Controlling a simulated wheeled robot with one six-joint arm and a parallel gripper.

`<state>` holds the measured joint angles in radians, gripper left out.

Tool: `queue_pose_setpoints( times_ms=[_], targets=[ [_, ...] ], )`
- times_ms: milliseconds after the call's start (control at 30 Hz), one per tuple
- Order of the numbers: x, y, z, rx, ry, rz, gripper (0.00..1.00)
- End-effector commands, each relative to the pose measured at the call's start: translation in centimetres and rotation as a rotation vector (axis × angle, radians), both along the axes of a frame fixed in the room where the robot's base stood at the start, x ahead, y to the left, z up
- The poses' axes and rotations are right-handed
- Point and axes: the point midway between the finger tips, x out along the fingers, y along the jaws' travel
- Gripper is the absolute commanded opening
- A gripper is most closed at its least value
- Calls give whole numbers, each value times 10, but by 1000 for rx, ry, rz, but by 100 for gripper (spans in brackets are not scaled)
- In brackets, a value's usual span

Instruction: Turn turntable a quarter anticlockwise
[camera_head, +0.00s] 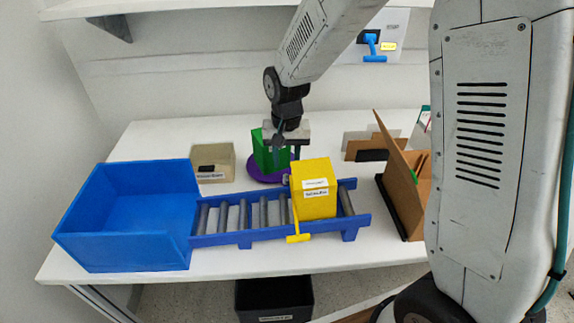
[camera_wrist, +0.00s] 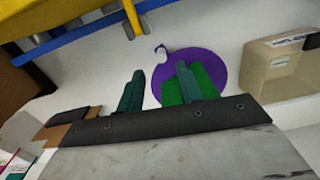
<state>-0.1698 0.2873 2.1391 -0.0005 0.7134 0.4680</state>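The turntable is a purple disc (camera_head: 262,177) lying on the white table behind the roller conveyor. A green block (camera_head: 262,155) stands on it. In the wrist view the purple disc (camera_wrist: 210,60) shows a small hooked tab (camera_wrist: 161,50) at its edge. The green block (camera_wrist: 203,86) is partly hidden there by one finger. My gripper (camera_head: 288,157) is pointed down at the right side of the disc. In the wrist view its two teal fingers are apart with nothing held between them, one overlapping the block and the other outside the disc. Contact cannot be told.
A yellow box (camera_head: 314,190) sits on the blue roller conveyor (camera_head: 246,238) in front of the turntable, beside a yellow lever (camera_head: 298,238). A blue bin (camera_head: 125,225) is at left, a beige container (camera_head: 212,162) left of the disc. A brown cardboard piece (camera_head: 396,185) stands at right.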

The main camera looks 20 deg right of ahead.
Motion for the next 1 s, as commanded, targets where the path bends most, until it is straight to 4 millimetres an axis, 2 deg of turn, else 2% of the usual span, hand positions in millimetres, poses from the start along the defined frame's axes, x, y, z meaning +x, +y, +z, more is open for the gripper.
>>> queue_pose_setpoints(
  times_ms=[233,367,467,533,633,800,933,1000],
  targets=[
    [-1,0,0,0,2,0,36],
    [-2,6,0,0,3,14,0],
    [-2,27,2,-2,-3,60,0],
    [1,48,7,-15,-9,142,0],
    [3,76,20,-58,3,423,0],
    [5,102,39,-134,57,910,0],
    [7,111,56,-187,131,1297,0],
    [9,109,63,-206,178,1468,0]
  ],
)
